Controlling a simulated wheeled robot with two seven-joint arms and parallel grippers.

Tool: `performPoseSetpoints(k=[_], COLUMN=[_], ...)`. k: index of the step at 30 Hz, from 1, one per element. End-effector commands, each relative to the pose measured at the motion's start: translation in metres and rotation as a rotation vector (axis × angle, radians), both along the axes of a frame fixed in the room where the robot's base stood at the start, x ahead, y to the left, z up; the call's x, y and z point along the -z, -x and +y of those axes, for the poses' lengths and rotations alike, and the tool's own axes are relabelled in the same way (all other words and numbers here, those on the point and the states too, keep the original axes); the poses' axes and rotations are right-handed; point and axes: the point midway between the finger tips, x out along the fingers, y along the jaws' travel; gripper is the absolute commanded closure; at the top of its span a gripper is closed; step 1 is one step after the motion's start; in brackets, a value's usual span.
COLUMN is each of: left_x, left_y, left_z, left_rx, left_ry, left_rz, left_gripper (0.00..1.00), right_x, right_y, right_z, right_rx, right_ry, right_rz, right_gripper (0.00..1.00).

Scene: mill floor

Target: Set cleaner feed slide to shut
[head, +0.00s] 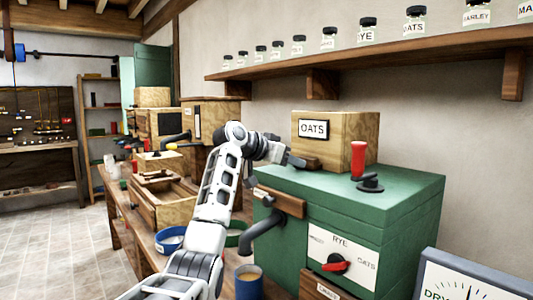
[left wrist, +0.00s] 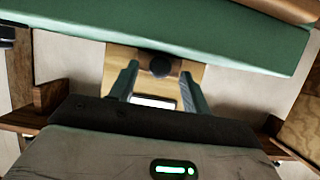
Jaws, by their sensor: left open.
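A pale wooden box (head: 352,132) labelled OATS stands on a green machine (head: 395,200). A small brown wooden slide piece (head: 312,163) sits at the foot of the box's front. I take it for the feed slide; its setting cannot be read. In the left wrist view, a dark round knob (left wrist: 160,65) shows on the pale wood, near the green edge (left wrist: 190,32). My left gripper (head: 299,161) is at this piece. Its two fingers (left wrist: 154,84) are open, one on each side of the knob, without a visible grip. My right gripper is not in view.
A brown labelled bar (head: 279,202), a dark spout (head: 262,236) and a red-handled dial (head: 336,264) are on the machine's front. A red cylinder (head: 358,160) stands on top. A jar shelf (head: 400,50) runs above. Bowls and wooden boxes fill the bench leftward.

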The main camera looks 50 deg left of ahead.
Motion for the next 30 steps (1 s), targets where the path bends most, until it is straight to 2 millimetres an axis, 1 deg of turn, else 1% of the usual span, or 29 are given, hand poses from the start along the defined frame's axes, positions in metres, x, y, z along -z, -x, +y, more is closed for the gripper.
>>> performPoseSetpoints(k=[1,9,15,18,21,24,30], left_x=[-0.002,-0.028,-0.044,-0.049,-0.052,-0.054,-0.054], left_y=[0.010,0.071,0.108,0.120,0.127,0.131,0.131], left_z=[0.001,0.001,0.000,0.000,0.000,0.000,0.000], left_rx=[-0.003,-0.003,-0.002,-0.001,0.000,0.001,0.001], left_ry=[-0.005,-0.006,-0.004,-0.001,0.000,-0.001,0.000], left_rz=[-0.002,-0.004,-0.003,-0.003,-0.002,-0.003,-0.002], left_gripper=[0.52,0.52,0.52,0.52,0.52,0.52,0.52], right_x=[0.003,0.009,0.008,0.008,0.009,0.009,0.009], right_y=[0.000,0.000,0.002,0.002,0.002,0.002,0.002], right_z=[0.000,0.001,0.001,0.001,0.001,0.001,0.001], right_rx=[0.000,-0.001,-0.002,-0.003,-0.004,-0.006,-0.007], right_ry=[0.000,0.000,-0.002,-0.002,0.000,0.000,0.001], right_rz=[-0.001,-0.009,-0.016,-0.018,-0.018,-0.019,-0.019], right_gripper=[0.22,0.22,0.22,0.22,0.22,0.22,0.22])
